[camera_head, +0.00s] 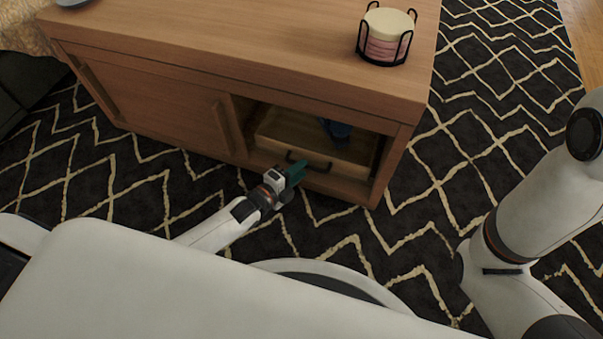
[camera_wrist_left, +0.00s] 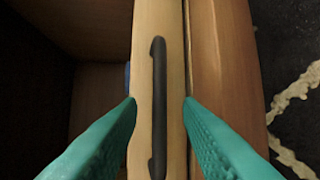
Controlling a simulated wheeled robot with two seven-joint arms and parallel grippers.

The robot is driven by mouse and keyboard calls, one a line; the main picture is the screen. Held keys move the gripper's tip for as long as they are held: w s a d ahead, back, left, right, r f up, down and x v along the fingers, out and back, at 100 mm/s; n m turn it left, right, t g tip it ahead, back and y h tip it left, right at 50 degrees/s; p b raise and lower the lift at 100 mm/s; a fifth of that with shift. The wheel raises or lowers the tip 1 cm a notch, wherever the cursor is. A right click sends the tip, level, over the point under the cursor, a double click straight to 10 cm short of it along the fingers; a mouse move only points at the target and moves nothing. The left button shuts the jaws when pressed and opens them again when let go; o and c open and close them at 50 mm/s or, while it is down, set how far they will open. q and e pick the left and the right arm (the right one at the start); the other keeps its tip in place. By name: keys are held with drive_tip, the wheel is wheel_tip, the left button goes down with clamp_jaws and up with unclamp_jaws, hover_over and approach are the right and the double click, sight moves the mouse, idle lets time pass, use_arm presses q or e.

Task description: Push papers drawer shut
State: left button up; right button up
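The wooden drawer (camera_head: 345,160) sits low inside the open right compartment of the cabinet, with a black bar handle (camera_head: 309,159) on its front. In the left wrist view, the drawer front (camera_wrist_left: 146,25) and its black handle (camera_wrist_left: 158,110) run upright through the middle. My left gripper (camera_head: 297,170) is at the handle, its teal fingers pointing at the drawer front. In the wrist view its fingers (camera_wrist_left: 160,103) are apart, one on each side of the handle, with a gap to it. Contact with the drawer front cannot be told. My right gripper is out of view.
The wooden cabinet (camera_head: 240,40) has a closed panel (camera_head: 155,103) at left. A blue item (camera_head: 336,129) shows in the drawer. A black wire holder with round coasters (camera_head: 385,38) stands on top. Patterned rug (camera_head: 440,190) covers the floor, clear right of the cabinet.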

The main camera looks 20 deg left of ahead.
use_arm(q)
drive_tip(key=shift+x, duration=0.8)
clamp_jaws()
